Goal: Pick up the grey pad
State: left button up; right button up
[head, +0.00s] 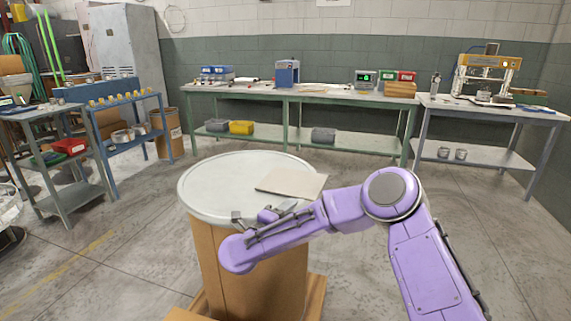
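The grey pad (291,182) is a thin, flat, light grey-beige sheet. It lies on the right part of the pale round top of a brown drum (215,185), and its right corner reaches the rim. My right arm comes in from the right and crosses in front of the drum. My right gripper (265,213) is at the near side of the drum top, just in front of and left of the pad. My wrist partly hides its fingers, so I cannot tell their opening or any contact with the pad. My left gripper is not in view.
A long green-legged workbench (330,96) stands along the back wall, with another bench (455,106) holding a press at right. A grey cart (55,165) and a blue rack (135,137) are at left. Open concrete floor surrounds the drum, which stands on a wooden pallet (317,293).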

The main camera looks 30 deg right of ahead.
aim_at(310, 197)
jog(key=x, duration=1)
jog(key=shift+s+d+f+b, duration=0.35)
jog(key=shift+a, duration=0.1)
grip_shut()
